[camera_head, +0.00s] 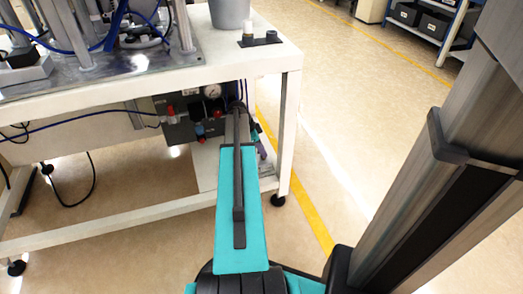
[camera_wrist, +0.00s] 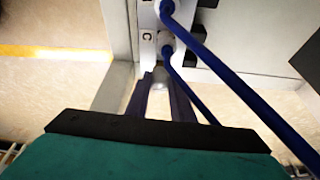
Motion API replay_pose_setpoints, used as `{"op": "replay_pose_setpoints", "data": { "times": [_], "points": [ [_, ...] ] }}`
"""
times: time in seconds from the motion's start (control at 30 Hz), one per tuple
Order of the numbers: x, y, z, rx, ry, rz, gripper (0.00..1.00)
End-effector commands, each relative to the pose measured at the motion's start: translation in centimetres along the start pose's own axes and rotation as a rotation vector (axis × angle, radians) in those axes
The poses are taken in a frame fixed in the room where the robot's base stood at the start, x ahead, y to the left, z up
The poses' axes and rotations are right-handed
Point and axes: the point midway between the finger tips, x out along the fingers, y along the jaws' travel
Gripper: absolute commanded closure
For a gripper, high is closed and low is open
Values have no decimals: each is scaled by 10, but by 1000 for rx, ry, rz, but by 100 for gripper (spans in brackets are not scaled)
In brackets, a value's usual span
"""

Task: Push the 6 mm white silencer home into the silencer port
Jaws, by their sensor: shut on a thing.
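In the wrist view my gripper (camera_wrist: 160,90) is shut on a small pale piece, the white silencer (camera_wrist: 159,80), whose visible end shows between the two dark fingers. The silencer points towards a light grey valve block (camera_wrist: 147,52) marked "C", close to its lower edge. Whether it touches or sits in the silencer port I cannot tell; the port itself is hidden. In the head view my arm reaches under the table towards the pneumatic unit (camera_head: 178,132), and my fingertips and the silencer are hidden there.
Blue tubes (camera_wrist: 225,72) run from the block across the right of the wrist view. The white table (camera_head: 150,88) stands over the unit, with a leg (camera_head: 289,130) just right of my arm. A grey container (camera_head: 229,14) stands on top. Open floor lies to the right.

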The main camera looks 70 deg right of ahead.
Motion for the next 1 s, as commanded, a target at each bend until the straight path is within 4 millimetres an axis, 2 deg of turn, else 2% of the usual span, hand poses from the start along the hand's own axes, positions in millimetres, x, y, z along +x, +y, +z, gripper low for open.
{"op": "replay_pose_setpoints", "data": {
  "times": [1.0],
  "points": [
    [11,0,4,0,-1,1,100]
  ]
}}
